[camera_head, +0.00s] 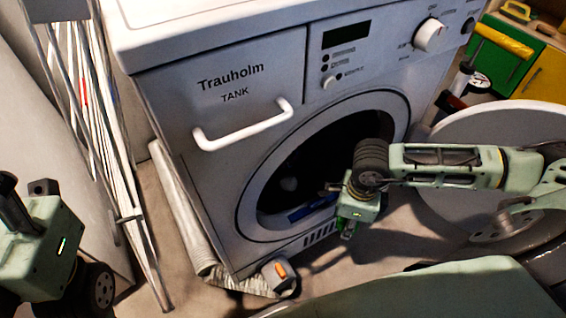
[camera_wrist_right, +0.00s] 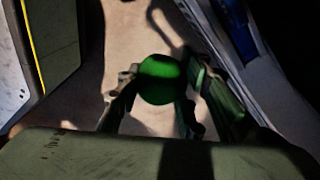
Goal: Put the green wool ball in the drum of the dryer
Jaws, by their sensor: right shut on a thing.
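The white dryer (camera_head: 225,165) stands in the middle of the head view with its round door (camera_head: 490,125) swung open to the right. Its dark drum opening (camera_head: 300,175) faces me. My right gripper (camera_head: 346,232) hangs in front of the lower right part of the opening, pointing down. In the wrist view, the green wool ball (camera_wrist_right: 161,80) sits between the fingers of my right gripper (camera_wrist_right: 155,100), with floor behind it. In the head view the ball is hard to tell from the green fingers. My left gripper (camera_head: 22,205) is partly seen at the left edge; its jaws are unclear.
A blue thing (camera_head: 308,209) and a small pale thing (camera_head: 289,184) show inside the drum opening. A drying rack (camera_head: 100,130) stands left of the dryer. A grey thing with an orange part (camera_head: 279,275) lies on the floor. A green and yellow cabinet (camera_head: 510,60) stands behind right.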

